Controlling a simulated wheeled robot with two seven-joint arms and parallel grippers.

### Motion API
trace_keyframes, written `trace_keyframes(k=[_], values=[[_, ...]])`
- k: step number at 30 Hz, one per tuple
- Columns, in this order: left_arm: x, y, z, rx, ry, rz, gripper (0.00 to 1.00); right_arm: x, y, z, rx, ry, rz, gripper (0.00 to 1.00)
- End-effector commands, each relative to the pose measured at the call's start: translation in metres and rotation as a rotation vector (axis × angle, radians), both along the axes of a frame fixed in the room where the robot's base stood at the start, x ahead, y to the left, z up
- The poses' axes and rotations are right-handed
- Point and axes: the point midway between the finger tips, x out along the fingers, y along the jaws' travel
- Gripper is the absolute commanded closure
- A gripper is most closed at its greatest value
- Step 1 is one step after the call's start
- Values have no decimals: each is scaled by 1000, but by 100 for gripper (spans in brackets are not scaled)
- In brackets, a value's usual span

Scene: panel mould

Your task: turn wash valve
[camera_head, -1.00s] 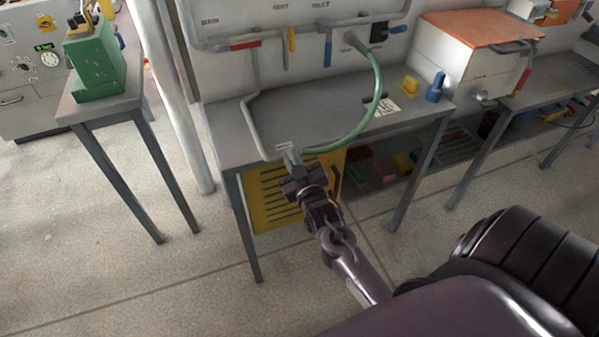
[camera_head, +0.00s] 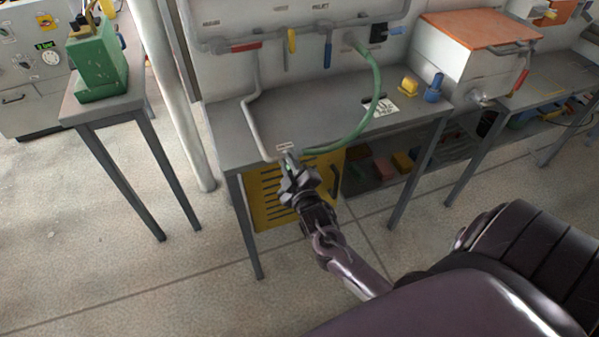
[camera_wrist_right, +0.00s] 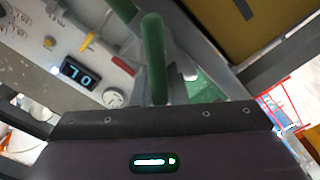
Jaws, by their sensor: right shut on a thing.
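The wash valve sits at the front edge of the grey bench, below a small white label (camera_head: 282,147), where the grey pipe and green hose meet. My right gripper (camera_head: 288,166) is at this spot and covers most of the valve. In the right wrist view a green bar, which looks like the valve handle (camera_wrist_right: 154,50), stands between the fingers of my right gripper (camera_wrist_right: 165,75). The gripper is shut on it. The exact angle of the handle is hard to tell. My left gripper is not in view.
The green hose (camera_head: 372,105) arcs over the grey bench (camera_head: 310,107) to the wall pipes. Red, yellow and blue levers (camera_head: 327,53) hang from those pipes. A yellow slotted panel (camera_head: 265,207) is under the bench front. A green machine (camera_head: 97,65) stands left.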

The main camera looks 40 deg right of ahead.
Motion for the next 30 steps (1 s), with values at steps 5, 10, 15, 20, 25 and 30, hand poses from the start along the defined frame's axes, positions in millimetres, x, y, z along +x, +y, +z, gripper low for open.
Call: trace_keyframes(k=[5,10,15,20,25,30], values=[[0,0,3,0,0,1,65,0,1,-2,-76,20,0,100],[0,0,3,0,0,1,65,0,1,-2,-76,19,-1,100],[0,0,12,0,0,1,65,1,4,-4,-255,62,2,100],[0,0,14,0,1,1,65,1,5,-9,-384,93,0,100],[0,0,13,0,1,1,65,1,5,-9,-385,93,0,100],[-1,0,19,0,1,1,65,2,6,-10,-485,117,1,100]])
